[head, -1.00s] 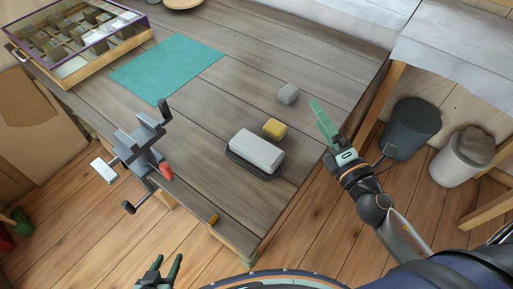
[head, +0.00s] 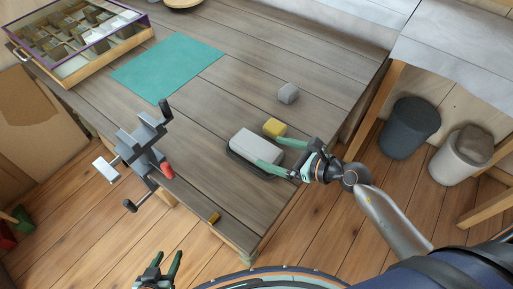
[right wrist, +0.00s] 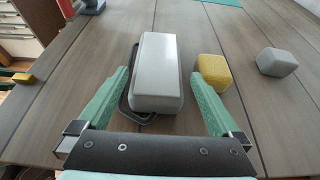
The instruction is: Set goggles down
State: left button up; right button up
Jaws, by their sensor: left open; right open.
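No thing is plainly recognisable as goggles. A pale grey rounded block (head: 256,146) with a dark band or tray along its lower edge lies on the plank table; it also shows in the right wrist view (right wrist: 157,75). I cannot tell whether it is the goggles. My right gripper (head: 270,152) is open and empty. Its green fingers lie on either side of the block's near end in the right wrist view (right wrist: 160,75); contact cannot be told. My left gripper (head: 161,271) is open and empty at the bottom of the head view, off the table.
A yellow block (head: 275,127) sits close beside the pale block, and a small grey block (head: 288,93) lies beyond. A vise (head: 143,147) is clamped at the table's left edge. A teal mat (head: 168,67) is bare. A compartment case (head: 75,35) stands at far left.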

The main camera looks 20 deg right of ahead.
aim_at(260, 147)
jog(key=x, duration=0.5)
jog(key=shift+w+a+f, duration=0.15)
jog(key=shift+a+f, duration=0.15)
jog(key=c, duration=1.2)
jog(key=shift+r, duration=0.55)
jog(key=shift+c, duration=0.2)
notch_tip(260, 147, up, 2)
jog(key=shift+r+p, duration=0.15)
jog(key=shift+p, duration=0.35)
jog(key=s+d+r, duration=0.2)
jog(key=r, duration=0.1)
jog(key=s+d+r+p, duration=0.1)
jog(key=r, duration=0.1)
jog(key=shift+s+r, duration=0.15)
jog(key=shift+s, duration=0.2)
jog(key=b+v, duration=0.1)
jog(key=v, duration=0.9)
jog(key=shift+r, duration=0.25)
